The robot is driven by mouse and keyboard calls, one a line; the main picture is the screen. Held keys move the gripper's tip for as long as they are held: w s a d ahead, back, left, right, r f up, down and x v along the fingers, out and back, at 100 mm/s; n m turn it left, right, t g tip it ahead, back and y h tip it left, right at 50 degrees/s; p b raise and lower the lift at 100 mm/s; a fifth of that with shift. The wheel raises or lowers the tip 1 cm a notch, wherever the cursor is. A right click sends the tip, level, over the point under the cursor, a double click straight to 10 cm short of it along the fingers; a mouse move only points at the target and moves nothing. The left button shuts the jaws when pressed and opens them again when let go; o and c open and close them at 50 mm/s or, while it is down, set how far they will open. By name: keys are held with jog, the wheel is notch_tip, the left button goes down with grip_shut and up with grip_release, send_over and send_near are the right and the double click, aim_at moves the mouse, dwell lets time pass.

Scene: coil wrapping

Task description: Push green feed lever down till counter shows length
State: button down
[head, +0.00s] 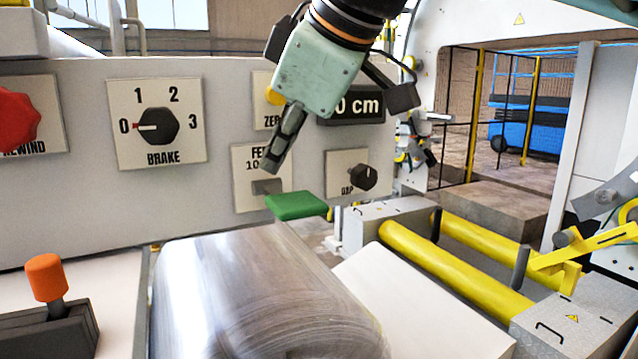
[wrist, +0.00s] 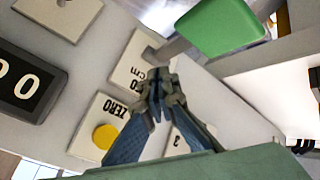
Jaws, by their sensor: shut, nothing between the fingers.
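In the wrist view the green lever (wrist: 222,22) is at the top, beyond the fingertips. My gripper (head: 270,168) is shut and empty, pointing down in front of the FEED plate, above the lever and apart from it. My gripper's closed fingers also show in the wrist view (wrist: 158,80). The counter (head: 355,106) is partly hidden by my gripper; a "0 cm" ending is readable.
A black GAP knob (head: 363,177) is right of the lever. A yellow ZERO button (wrist: 104,136) sits near my gripper. A large metal-looking roll (head: 260,295) lies below the lever. Yellow rollers (head: 455,268) are at the right, and an orange-topped handle (head: 47,277) at the left.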

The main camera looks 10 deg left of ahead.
aim_at(276, 191)
jog(key=shift+f+b, duration=0.35)
jog(key=shift+f, duration=0.1)
jog(key=shift+s+f+b, duration=0.1)
jog(key=shift+f+b, duration=0.35)
jog(key=shift+f, duration=0.15)
dwell(1.0)
dwell(0.5)
jog(key=shift+r+p, duration=1)
jog(key=shift+r, duration=0.05)
jog(key=r+p, duration=0.4)
jog(key=r, duration=0.1)
jog(key=shift+w+a+p, duration=0.1)
jog(key=shift+w+p, duration=0.15)
jog(key=shift+p, duration=0.1)
